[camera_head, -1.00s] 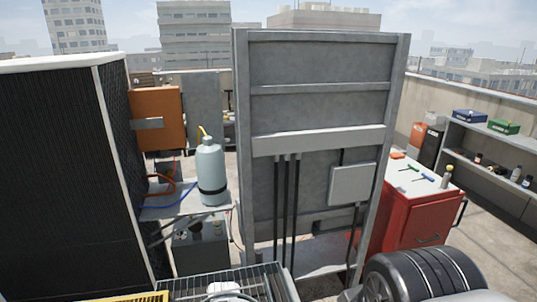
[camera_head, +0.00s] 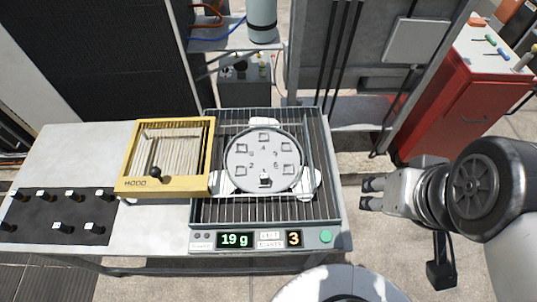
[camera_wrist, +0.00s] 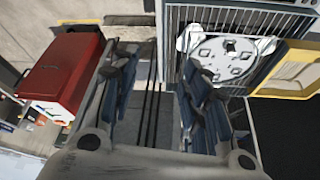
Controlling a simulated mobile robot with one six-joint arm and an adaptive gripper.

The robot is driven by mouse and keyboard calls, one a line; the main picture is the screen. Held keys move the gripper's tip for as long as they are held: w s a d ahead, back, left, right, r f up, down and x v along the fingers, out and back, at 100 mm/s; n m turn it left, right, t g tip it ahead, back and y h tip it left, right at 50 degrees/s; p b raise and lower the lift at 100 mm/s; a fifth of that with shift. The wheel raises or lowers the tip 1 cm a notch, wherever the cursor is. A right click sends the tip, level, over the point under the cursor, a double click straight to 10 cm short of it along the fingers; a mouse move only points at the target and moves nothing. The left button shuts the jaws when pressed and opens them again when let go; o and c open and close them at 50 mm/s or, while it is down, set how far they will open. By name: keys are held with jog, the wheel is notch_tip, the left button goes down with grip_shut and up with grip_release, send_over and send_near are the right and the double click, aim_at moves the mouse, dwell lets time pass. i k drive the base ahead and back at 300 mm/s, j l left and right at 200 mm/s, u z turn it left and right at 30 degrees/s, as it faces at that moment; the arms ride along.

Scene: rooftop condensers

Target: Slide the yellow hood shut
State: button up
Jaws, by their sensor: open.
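The yellow hood (camera_head: 190,184) is a frame with a barred see-through panel and the word HOOD on its front edge. A black knob (camera_head: 155,173) stands on that edge. The hood sits at the left side of a grated tray (camera_head: 215,212), leaving most of the tray uncovered. Its yellow frame (camera_wrist: 272,72) also shows at the right of the wrist view. My gripper (camera_head: 370,194) is right of the tray, apart from hood and knob. In the wrist view my gripper (camera_wrist: 160,68) has its fingers spread with nothing between them.
A round grey disc (camera_head: 263,150) with numbered slots lies on the tray. The front panel has displays (camera_head: 235,240) reading 19 g and 3, and a green button (camera_head: 326,237). A black mat (camera_head: 60,222) with small pieces lies left. A red cabinet (camera_head: 470,110) stands back right.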

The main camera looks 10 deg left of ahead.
aim_at(156, 186)
jog(key=u, duration=1.8)
jog(key=i+j+u, duration=0.4)
jog(key=i+j, duration=0.15)
jog(key=i, duration=0.05)
